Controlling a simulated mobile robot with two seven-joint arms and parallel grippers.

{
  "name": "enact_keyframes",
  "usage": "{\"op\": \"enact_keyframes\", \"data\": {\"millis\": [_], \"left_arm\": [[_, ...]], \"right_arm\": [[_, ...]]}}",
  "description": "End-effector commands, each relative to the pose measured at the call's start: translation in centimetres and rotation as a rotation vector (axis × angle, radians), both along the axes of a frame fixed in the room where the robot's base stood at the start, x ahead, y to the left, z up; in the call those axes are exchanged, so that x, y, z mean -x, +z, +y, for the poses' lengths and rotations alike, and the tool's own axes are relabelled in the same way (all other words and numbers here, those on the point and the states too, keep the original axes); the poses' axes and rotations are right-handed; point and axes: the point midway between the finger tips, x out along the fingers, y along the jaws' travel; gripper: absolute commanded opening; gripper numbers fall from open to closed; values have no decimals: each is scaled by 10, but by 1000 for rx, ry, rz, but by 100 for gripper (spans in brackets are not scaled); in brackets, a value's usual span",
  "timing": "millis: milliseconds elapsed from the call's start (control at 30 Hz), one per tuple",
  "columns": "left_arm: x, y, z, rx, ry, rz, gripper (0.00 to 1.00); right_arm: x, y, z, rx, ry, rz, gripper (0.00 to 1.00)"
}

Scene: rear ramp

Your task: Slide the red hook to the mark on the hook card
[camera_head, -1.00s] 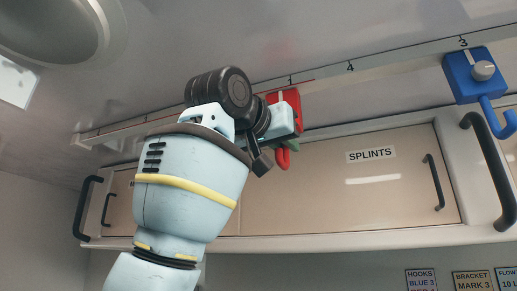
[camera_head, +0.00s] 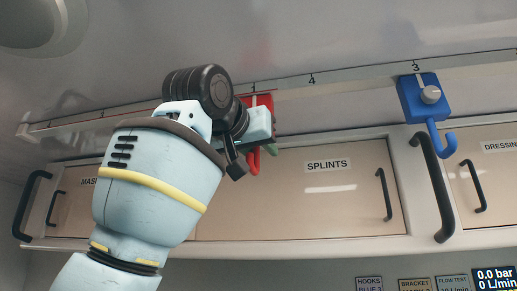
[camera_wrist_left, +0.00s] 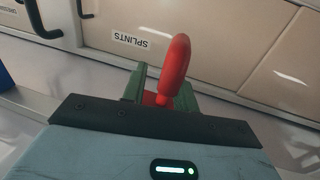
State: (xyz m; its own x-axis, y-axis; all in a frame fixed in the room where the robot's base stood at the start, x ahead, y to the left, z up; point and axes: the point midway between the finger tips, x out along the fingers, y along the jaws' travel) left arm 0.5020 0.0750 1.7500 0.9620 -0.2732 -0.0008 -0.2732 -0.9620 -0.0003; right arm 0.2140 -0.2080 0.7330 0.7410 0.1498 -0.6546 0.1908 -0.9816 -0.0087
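The red hook (camera_head: 264,102) hangs on the ceiling rail, left of the mark 4 (camera_head: 312,80) and close by the mark on the left of that. My left gripper (camera_head: 268,146) is at it from below and hides part of its body. In the left wrist view the red hook's curved end (camera_wrist_left: 174,68) stands up between the green fingers (camera_wrist_left: 160,92), which look shut on its red part. The hook card (camera_head: 369,284) at the bottom reads HOOKS, BLUE 3; its lower line is cut off. My right gripper is not in view.
A blue hook (camera_head: 418,98) with a grey knob sits on the rail at mark 3. The rail (camera_head: 355,78) between the two hooks is clear. Below it are cabinet doors, one labelled SPLINTS (camera_head: 327,166), with dark handles (camera_head: 432,187).

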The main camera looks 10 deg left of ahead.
Motion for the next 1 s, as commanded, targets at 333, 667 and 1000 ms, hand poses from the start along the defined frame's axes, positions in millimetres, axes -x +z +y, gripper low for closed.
{"op": "enact_keyframes", "data": {"millis": [333,667,1000], "left_arm": [[19,0,6,1,0,-3,29],[64,1,17,1,0,-2,29],[75,0,20,0,0,0,29]], "right_arm": [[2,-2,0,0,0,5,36],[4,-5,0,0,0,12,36],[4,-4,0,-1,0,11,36]]}}
